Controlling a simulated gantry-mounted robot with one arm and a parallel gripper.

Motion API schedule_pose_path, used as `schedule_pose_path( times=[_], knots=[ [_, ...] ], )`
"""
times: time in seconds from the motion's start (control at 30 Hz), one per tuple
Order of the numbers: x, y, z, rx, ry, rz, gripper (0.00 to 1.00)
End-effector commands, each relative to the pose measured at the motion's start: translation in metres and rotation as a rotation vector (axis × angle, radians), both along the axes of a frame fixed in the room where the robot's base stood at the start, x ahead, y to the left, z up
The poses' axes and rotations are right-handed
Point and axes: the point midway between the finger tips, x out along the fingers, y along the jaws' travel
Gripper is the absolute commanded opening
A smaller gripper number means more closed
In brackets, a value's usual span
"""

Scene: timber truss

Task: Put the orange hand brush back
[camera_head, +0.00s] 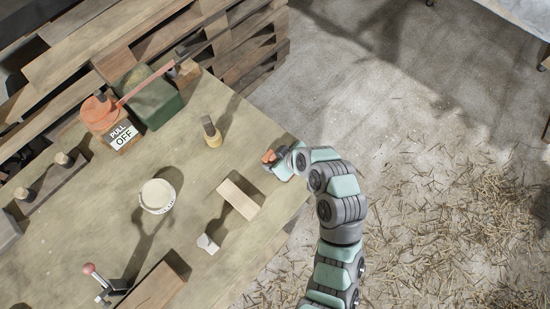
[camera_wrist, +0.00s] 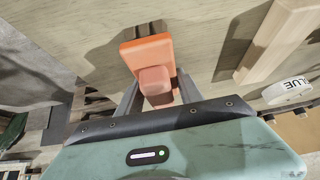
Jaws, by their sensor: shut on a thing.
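The orange hand brush (camera_wrist: 147,53) is between the fingers of my gripper (camera_wrist: 158,96) in the wrist view. My gripper is shut on its narrower part, and the wider orange block extends beyond the fingertips. In the head view only a small orange bit of the brush (camera_head: 268,156) shows at my gripper (camera_head: 276,164), near the right edge of the workbench (camera_head: 215,110). I cannot tell whether the brush touches the bench top. My gripper hides part of it in the head view.
A pale wooden block (camera_head: 238,199) and a white tub (camera_head: 157,196) stand left of my gripper. A small white piece (camera_head: 207,243) and a yellow-based bottle (camera_head: 211,132) are also on the bench. A green box (camera_head: 153,95) and PULL OFF sign (camera_head: 123,135) stand farther back.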

Motion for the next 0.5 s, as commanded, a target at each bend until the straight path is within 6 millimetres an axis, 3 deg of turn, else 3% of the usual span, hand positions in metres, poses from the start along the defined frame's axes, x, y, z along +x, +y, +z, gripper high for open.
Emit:
schedule_pose_path(
  times=[0.27,0.3,0.5],
  knots=[
    [0.0008,0.0002,-0.0016,0.001,-0.002,0.000,0.00],
    [0.0007,0.0001,-0.0021,0.000,-0.003,0.000,0.44],
    [0.0007,0.0001,-0.0011,0.000,-0.003,0.000,0.60]
  ],
)
